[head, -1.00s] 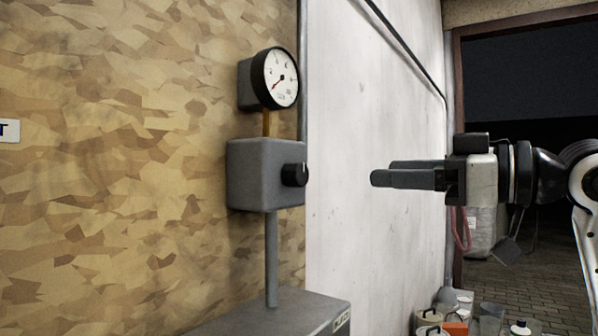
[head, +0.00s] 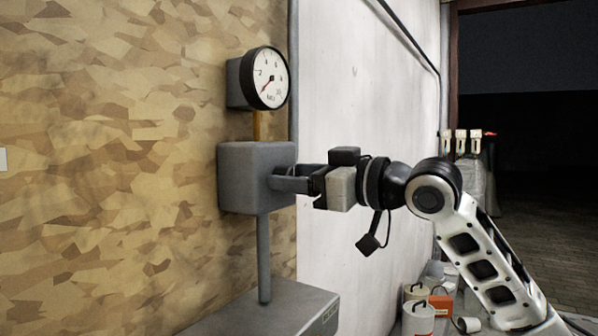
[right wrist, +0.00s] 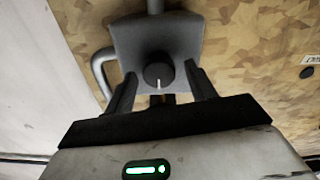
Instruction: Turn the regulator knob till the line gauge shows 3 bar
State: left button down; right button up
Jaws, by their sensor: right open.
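The regulator is a grey box (head: 240,180) on a vertical pipe against the patterned wall. Its black round knob (right wrist: 158,70) faces the camera in the right wrist view, with a white mark pointing down in that picture. My right gripper (head: 280,180) reaches in from the right at the box's front. In the right wrist view its open fingers (right wrist: 160,82) stand on either side of the knob with gaps; contact is not visible. The fingers hide the knob in the head view. The round line gauge (head: 268,78) above has a red needle pointing lower left, near the scale's low end.
A grey cabinet (head: 285,305) stands below the regulator. A white wall panel (head: 340,90) is to the right.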

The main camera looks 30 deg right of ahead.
jog(key=shift+c, duration=0.2)
jog(key=c, duration=0.9)
pick_arm(q)
jog(key=shift+r, duration=0.1)
jog(key=shift+r, duration=0.1)
